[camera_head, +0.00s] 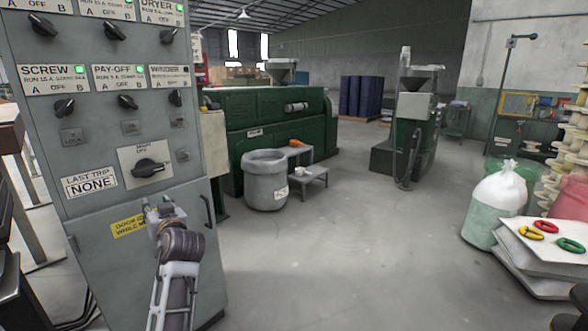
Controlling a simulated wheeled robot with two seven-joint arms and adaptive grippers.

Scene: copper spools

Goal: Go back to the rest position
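My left gripper (155,212) is in the head view, at the end of my arm, which rises from the bottom edge in front of the grey control cabinet (75,222). It is below the large main switch (150,168) and beside a yellow warning label (128,228), part of which the arm hides. I see nothing held in it. The fingers are small and partly hidden by the wrist, so I cannot tell whether they are open or shut, or whether they touch the cabinet. My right gripper is not in view.
A grey bin (265,182) and a low step stand (308,178) are beyond the cabinet, before a green machine (262,118). At right are a tied white sack (497,200) and stacked white bags (535,262) with coloured rings. The middle floor is clear.

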